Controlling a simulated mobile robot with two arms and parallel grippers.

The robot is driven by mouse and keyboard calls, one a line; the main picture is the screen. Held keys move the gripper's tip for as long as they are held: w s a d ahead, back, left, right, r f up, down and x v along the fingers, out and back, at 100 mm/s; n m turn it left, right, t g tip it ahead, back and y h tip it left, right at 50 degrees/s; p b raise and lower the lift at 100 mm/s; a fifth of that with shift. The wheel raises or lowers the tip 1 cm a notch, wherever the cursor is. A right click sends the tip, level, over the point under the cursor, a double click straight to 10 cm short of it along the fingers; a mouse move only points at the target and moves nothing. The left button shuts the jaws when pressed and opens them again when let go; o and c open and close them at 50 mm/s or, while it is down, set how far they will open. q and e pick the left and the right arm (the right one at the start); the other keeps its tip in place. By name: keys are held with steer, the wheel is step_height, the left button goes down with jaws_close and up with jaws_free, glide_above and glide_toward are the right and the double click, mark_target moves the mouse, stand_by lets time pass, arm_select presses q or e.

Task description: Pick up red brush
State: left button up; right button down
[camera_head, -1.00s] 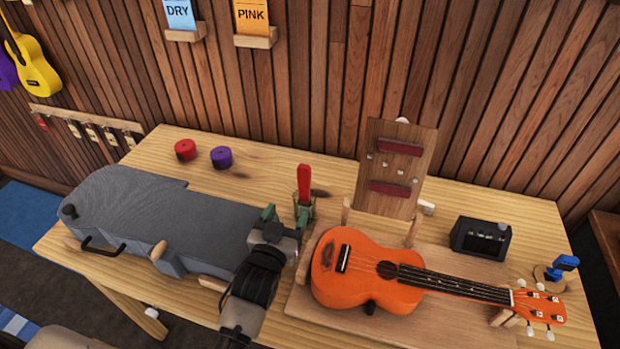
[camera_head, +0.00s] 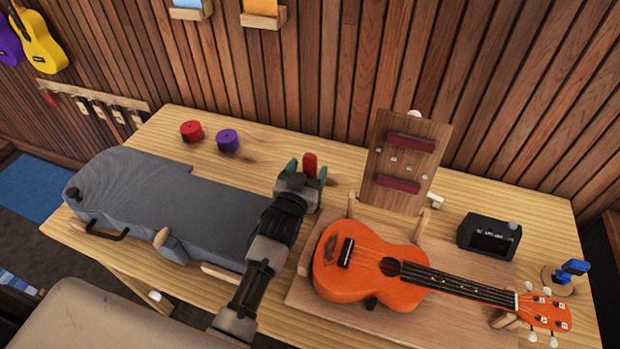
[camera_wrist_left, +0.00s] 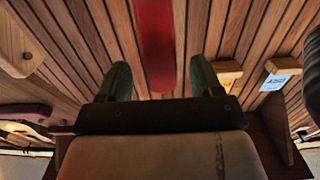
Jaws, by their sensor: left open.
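The red brush (camera_head: 310,163) stands upright on the table; only the top of its red handle shows behind my left gripper in the head view. My left gripper (camera_head: 307,171) is open, its green fingertips on either side of the handle. In the left wrist view the red handle (camera_wrist_left: 154,40) lies between and just beyond the two fingers (camera_wrist_left: 160,80), with a visible gap to each. The lower part of the brush is hidden by the gripper. My right gripper is not in view.
An orange ukulele (camera_head: 365,265) lies on a wooden board to the right, near a tilted wooden panel (camera_head: 400,160). A grey case (camera_head: 190,215) lies to the left. Red (camera_head: 191,131) and purple (camera_head: 228,140) rolls sit behind it. A black box (camera_head: 488,237) stands at the right.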

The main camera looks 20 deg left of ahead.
arm_select(q)
steer(key=shift+w+p, duration=0.3)
steer(key=shift+w, duration=1.7)
steer(key=shift+s, duration=0.1)
steer(key=shift+c, duration=0.3)
steer(key=c, duration=1)
